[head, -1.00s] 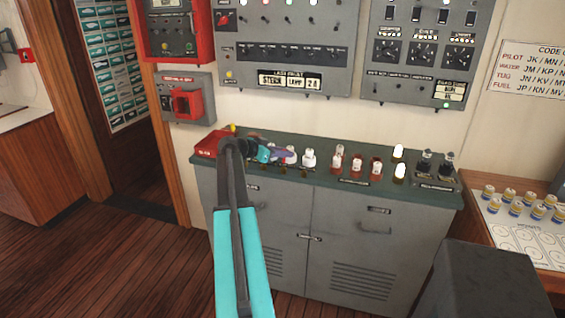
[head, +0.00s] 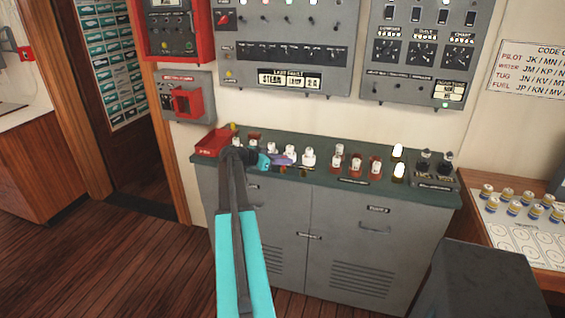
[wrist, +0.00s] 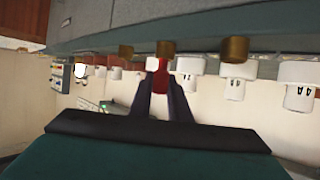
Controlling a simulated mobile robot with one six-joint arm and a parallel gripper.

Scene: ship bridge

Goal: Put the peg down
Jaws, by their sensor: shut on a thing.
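My gripper (wrist: 158,88) is shut on a small red-and-white piece, the peg (wrist: 161,76), which shows between the fingertips in the wrist view. The wrist view looks upside down, with the cabinet top along its upper side. Brass-coloured posts (wrist: 235,50) stand close by the held peg. I cannot tell whether the peg touches the cabinet top. In the head view my gripper (head: 284,160) is low over the front left part of the green cabinet top (head: 325,180). There the peg is too small or hidden to make out.
White pieces (head: 308,157) and red-and-white pieces (head: 375,165) stand in a row on the cabinet top. A red box (head: 212,142) sits at its left end. Two lit white lamps (head: 399,171) and dark knobs (head: 446,162) are at the right. Grey panels (head: 283,85) hang behind.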

